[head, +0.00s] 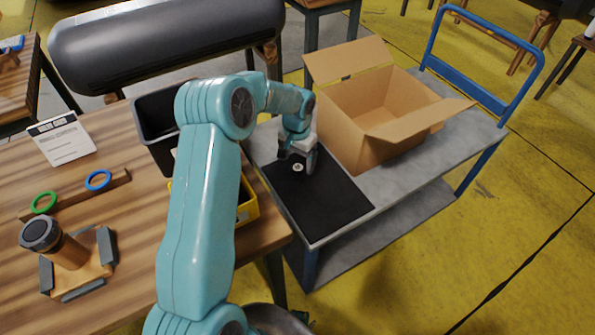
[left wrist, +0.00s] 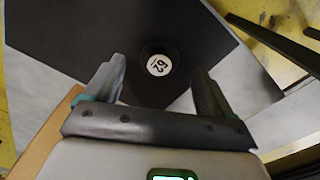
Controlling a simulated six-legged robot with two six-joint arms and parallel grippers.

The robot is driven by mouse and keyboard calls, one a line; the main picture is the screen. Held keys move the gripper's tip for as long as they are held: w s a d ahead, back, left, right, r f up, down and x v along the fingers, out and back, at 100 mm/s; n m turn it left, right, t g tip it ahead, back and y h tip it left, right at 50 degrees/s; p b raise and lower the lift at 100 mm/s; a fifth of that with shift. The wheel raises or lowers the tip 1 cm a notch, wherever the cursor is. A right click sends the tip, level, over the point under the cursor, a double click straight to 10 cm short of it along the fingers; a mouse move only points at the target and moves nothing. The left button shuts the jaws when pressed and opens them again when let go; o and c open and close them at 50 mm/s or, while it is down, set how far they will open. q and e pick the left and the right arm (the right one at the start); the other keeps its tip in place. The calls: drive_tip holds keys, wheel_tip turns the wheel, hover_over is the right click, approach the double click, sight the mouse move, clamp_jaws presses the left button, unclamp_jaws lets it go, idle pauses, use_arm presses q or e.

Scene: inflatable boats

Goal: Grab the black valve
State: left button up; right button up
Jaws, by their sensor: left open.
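The black valve (left wrist: 158,65) is a small dark round piece with a white numbered label on top. It lies on a black mat (head: 335,210) and its dark edge is hard to tell from the mat. In the head view its white label (head: 298,168) shows just by my fingers. My left gripper (head: 298,160) is open and points down over the mat. In the left wrist view the valve lies ahead of the gap between the two fingers (left wrist: 159,80), with nothing seen held between them. My right gripper is not in view.
The mat lies on a grey cart (head: 400,195) with a blue handle (head: 505,50). An open cardboard box (head: 365,120) stands close right of the gripper. On the left, a wooden table (head: 130,210) holds a black bin (head: 155,125), a yellow tray (head: 248,210) and a ring stand (head: 75,195).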

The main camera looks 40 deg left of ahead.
sight(298, 167)
use_arm(q)
drive_tip(key=f, duration=0.5)
drive_tip(key=shift+w, duration=0.2)
drive_tip(key=c, duration=1.1)
drive_tip(key=shift+c, duration=0.2)
